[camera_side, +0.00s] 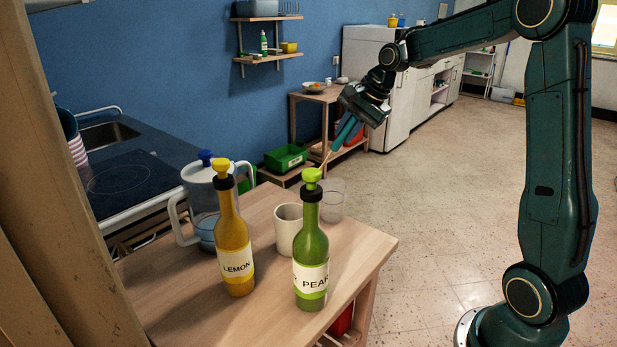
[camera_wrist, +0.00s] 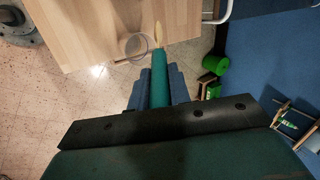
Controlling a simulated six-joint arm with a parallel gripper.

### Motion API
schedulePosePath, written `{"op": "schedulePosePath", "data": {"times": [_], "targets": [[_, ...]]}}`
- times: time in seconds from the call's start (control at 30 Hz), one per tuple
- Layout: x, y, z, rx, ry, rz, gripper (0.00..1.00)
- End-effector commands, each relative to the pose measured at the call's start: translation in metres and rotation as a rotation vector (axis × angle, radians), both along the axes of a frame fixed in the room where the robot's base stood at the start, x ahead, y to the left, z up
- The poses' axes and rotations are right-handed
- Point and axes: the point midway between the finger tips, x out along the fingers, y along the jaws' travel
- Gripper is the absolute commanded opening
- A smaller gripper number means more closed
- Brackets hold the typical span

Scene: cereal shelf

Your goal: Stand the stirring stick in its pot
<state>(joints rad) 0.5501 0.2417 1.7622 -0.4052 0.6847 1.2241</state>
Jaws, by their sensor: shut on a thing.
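My gripper (camera_side: 347,133) is shut on the stirring stick, holding it tilted in the air beyond the table. The stick's pale thin end (camera_side: 326,158) points down and left in the side view. In the wrist view its pale tip (camera_wrist: 158,34) sticks out past a teal part (camera_wrist: 159,68) between the blue fingers. A clear cup (camera_side: 332,201) stands on the table near its far right edge; it also shows in the wrist view (camera_wrist: 136,46), beside the tip. A white mug (camera_side: 289,232) stands to its left. I cannot tell which vessel is the pot.
A yellow lemon bottle (camera_side: 234,245) and a green pear bottle (camera_side: 311,255) stand at the front of the wooden table (camera_side: 180,290). A clear jug (camera_side: 203,200) with a blue knob stands behind them. A green crate (camera_side: 285,158) is beyond. Open floor lies to the right.

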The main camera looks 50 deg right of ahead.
Motion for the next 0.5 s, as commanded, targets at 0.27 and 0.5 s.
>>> {"op": "schedulePosePath", "data": {"times": [0.27,0.5], "targets": [[-0.0003,0.0002,-0.0065,0.001,0.002,0.0,0.0],[-0.0003,0.0002,-0.0069,0.0,0.001,0.0,0.35]]}}
